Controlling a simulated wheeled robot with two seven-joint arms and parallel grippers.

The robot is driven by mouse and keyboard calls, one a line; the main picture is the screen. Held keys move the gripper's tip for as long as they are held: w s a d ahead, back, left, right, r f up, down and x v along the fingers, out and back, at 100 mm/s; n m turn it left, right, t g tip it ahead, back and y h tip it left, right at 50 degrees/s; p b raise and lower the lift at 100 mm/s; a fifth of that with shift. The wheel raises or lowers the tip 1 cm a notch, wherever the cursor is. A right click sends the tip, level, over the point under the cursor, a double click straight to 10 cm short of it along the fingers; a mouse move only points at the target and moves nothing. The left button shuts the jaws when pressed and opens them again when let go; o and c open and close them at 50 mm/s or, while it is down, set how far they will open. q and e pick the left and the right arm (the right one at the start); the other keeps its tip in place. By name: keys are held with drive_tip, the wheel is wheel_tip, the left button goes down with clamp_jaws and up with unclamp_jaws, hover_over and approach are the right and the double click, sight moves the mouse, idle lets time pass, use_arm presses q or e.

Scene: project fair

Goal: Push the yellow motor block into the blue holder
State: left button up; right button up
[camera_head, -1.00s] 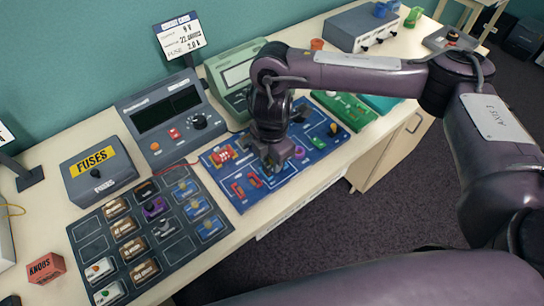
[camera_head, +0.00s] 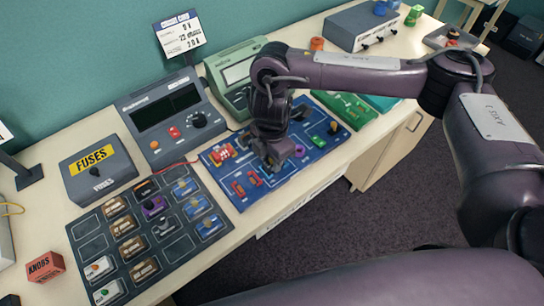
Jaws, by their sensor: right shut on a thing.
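My right gripper (camera_head: 274,166) points down over the blue board (camera_head: 236,200) in the middle of the bench. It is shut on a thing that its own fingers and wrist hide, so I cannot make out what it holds. I see no yellow motor block plainly anywhere, and the blue holder cannot be told apart on the board. My left gripper is out of view.
A dark tray (camera_head: 170,270) with several labelled blocks lies left of the board. Behind stand a grey fuse box (camera_head: 99,180), a dark meter (camera_head: 168,120) and a green meter (camera_head: 228,72). A green board (camera_head: 345,108) lies to the right. The bench's front edge is close.

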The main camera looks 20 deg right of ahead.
drive_tip(key=shift+f, duration=0.45)
drive_tip(key=o, duration=1.6)
drive_tip(key=shift+c, duration=0.2)
drive_tip(key=shift+r, duration=0.1)
drive_tip(key=shift+r+p, duration=4)
drive_tip(key=shift+p, duration=0.05)
